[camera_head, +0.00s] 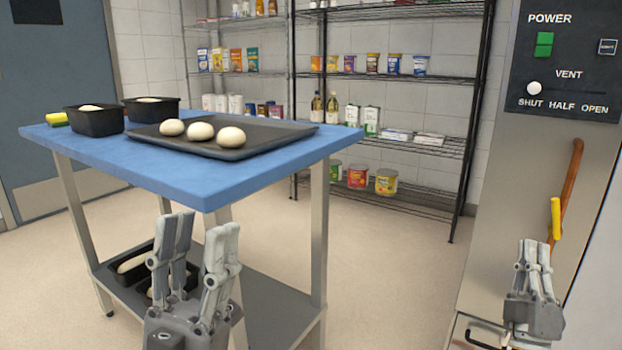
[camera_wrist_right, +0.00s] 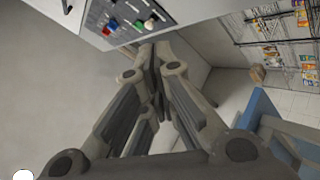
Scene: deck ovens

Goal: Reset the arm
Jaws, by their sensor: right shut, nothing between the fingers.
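My left gripper (camera_head: 200,222) is in the lower middle of the head view, in front of the blue-topped table. Its fingers point up and stand apart, with nothing between them. My right gripper (camera_head: 533,241) is at the lower right of the head view, in front of the oven front (camera_head: 530,160). Its fingers are together and empty. In the right wrist view the fingers of my right gripper (camera_wrist_right: 155,48) also meet, and a control panel (camera_wrist_right: 112,18) shows beyond them.
The table (camera_head: 205,190) holds a dark tray (camera_head: 235,153) with three dough balls and two black pans (camera_head: 95,122). More pans sit on its lower shelf. The oven panel (camera_head: 568,60) has a knob marked SHUT, HALF, OPEN. A wooden handle (camera_head: 571,185) leans by a yellow piece (camera_head: 555,218). Stocked racks (camera_head: 385,75) stand behind.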

